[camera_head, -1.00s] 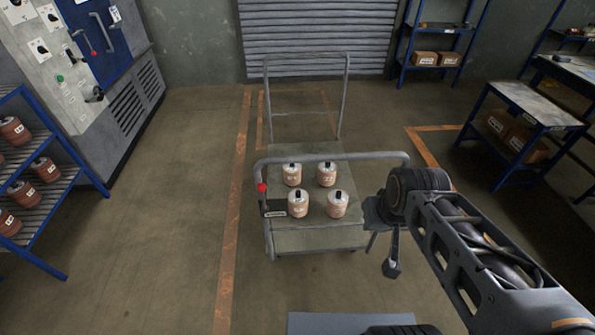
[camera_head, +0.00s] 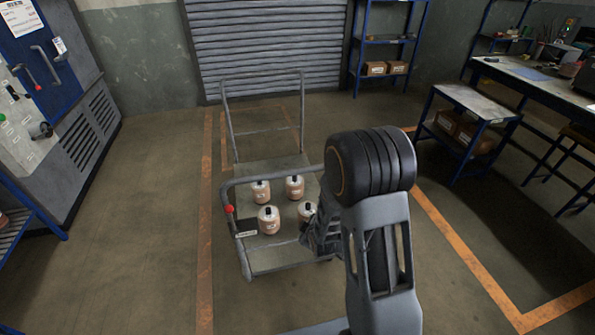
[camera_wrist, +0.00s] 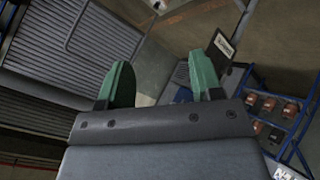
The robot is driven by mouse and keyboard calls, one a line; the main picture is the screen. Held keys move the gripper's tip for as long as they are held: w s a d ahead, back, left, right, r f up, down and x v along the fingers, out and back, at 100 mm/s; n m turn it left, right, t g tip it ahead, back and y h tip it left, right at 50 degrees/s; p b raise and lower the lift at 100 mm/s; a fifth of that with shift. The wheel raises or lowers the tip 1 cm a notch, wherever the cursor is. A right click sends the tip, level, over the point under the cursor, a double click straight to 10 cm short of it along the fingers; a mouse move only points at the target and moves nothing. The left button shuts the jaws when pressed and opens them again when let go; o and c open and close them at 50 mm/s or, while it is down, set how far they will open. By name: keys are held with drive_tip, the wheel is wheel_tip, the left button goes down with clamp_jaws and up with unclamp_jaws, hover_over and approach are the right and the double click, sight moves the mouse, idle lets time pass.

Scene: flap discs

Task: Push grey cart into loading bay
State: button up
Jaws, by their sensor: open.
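The grey cart (camera_head: 275,174) stands on the floor in the head view, with a tall frame at its far end and a lower handle bar at its near end. A red knob (camera_head: 229,209) and a small dark plate sit at the near end's left. Several white-and-brown canisters (camera_head: 268,219) stand on its deck. Orange floor markings (camera_head: 222,135) show around its far end, before a roller shutter (camera_head: 265,50). My arm hides the right end of the near handle; the gripper's contact with it cannot be seen. In the wrist view my gripper (camera_wrist: 162,80) has its green fingers apart, with nothing between them.
A long orange line (camera_head: 205,220) runs left of the cart. A blue-framed side table (camera_head: 470,98) and a workbench stand at right. A grey-blue cabinet (camera_head: 75,95) stands at left. Floor between the cart and the cabinet is clear.

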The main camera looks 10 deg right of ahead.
wheel_tip(320, 180, up, 3)
drive_tip(key=w+n+t, duration=0.3)
drive_tip(key=t, duration=0.1)
drive_tip(key=n+t, duration=0.5)
approach(299, 173)
drive_tip(key=shift+w, duration=5.45)
drive_tip(key=shift+c, duration=0.2)
clamp_jaws()
drive_tip(key=shift+r, duration=0.1)
